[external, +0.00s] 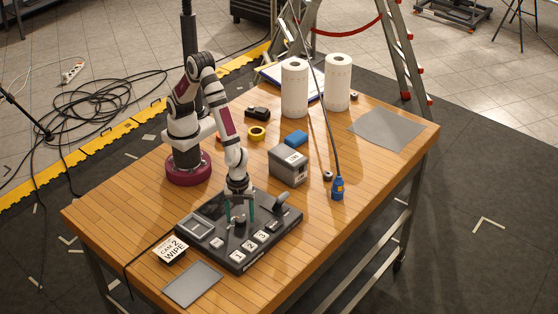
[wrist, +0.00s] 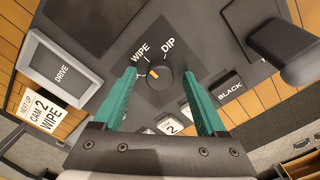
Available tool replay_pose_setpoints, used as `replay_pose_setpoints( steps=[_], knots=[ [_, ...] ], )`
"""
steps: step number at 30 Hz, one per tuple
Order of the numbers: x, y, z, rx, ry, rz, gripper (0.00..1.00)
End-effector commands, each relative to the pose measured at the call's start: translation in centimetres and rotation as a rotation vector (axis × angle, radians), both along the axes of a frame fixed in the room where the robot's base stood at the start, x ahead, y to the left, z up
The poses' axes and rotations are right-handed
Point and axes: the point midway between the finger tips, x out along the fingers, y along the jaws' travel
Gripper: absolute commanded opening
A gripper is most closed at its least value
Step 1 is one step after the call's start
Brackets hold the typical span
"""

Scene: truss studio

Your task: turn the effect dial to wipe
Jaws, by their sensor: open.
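The effect dial (wrist: 161,80) is a round dark knob on the black switcher panel (external: 205,238). In the wrist view its orange pointer mark faces left, toward a label mostly hidden by the left finger. The WIPE label (wrist: 140,53) is at its upper left and the DIP label (wrist: 168,44) above it. My gripper (external: 239,217) is over the panel, pointing down. Its two green fingers are open, one on each side of the dial, with gaps visible in the wrist view (wrist: 160,79). I cannot tell the height of the fingertips exactly.
A lever handle (wrist: 285,45) rises at the panel's right. Numbered buttons and a BLACK button (wrist: 230,88) lie near the right finger. A card reading CAM 2 WIPE (external: 171,249) stands left of the panel. A grey box (external: 288,166) stands behind it.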

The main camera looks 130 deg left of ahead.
Motion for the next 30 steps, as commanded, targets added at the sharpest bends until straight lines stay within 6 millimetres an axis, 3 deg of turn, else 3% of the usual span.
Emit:
replay_pose_setpoints(
  steps=[5, 12, 18, 22, 30],
  knots=[
    [0.1, 0.0, 2.5, -0.002, -0.005, 0.001, 0.74],
    [0.1, 0.0, 10.2, -0.003, -0.008, -0.001, 0.74],
    [0.1, 0.0, 14.6, -0.002, -0.004, 0.000, 0.74],
    [0.0, 0.0, 15.6, -0.001, -0.001, 0.001, 0.74],
    [0.0, 0.0, 15.7, -0.001, -0.001, 0.001, 0.74]
  ],
)
